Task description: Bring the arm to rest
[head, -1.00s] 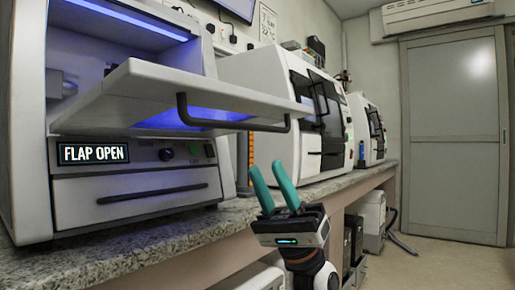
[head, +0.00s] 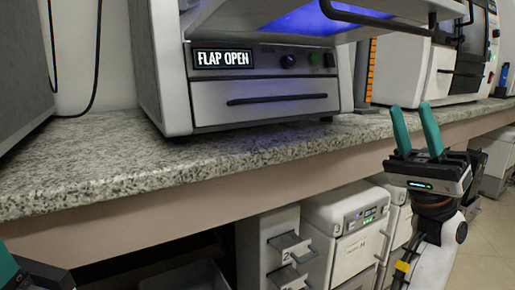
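My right gripper (head: 411,107) is at the right of the head view, in front of the bench edge. Its two teal fingers point up and stand apart, with nothing between them. My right arm comes up from below it. My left gripper (head: 8,268) shows only in part at the bottom left corner, as a teal finger and a dark body. Its opening is cut off by the frame. The machine (head: 265,100) on the bench carries a "FLAP OPEN" display. Its flap (head: 385,22) sticks out at the top, with a dark bar handle.
The speckled stone bench top (head: 230,160) runs across the view, with a bare strip in front of the machine. Below it are a white unit (head: 345,230) and a grey unit (head: 270,245). Another white machine (head: 410,75) stands further right. A dark-sided box (head: 22,70) is at the left.

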